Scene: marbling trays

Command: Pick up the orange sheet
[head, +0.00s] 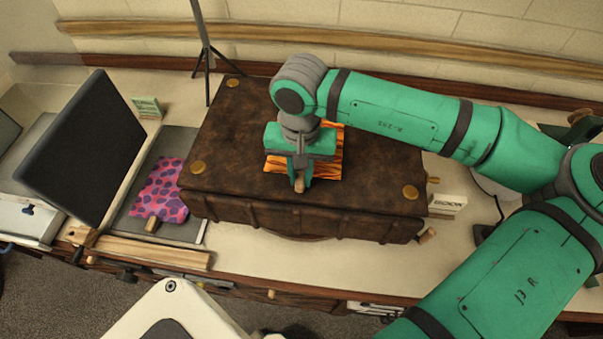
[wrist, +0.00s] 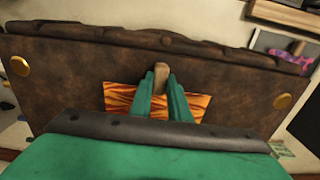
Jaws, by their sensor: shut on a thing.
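The orange sheet (head: 332,163), with dark streaks, lies over the top of the brown leather-like case and is partly hidden under my arm. A tan tab (head: 299,185) sticks out at its front edge. My gripper (head: 300,175) points down over this edge. In the wrist view, the green fingers of my gripper (wrist: 161,78) are shut on the tan tab (wrist: 160,82), and the orange sheet (wrist: 120,98) shows on both sides of them. I cannot tell whether the sheet touches the case or is just above it.
The brown case (head: 225,140) has brass studs at its corners. To its left, a pink and purple spotted sheet (head: 162,190) lies on a grey tray (head: 185,140) beside a tilted dark panel (head: 85,145). A thin black stand (head: 207,60) rises behind. A small white box (head: 447,205) sits right.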

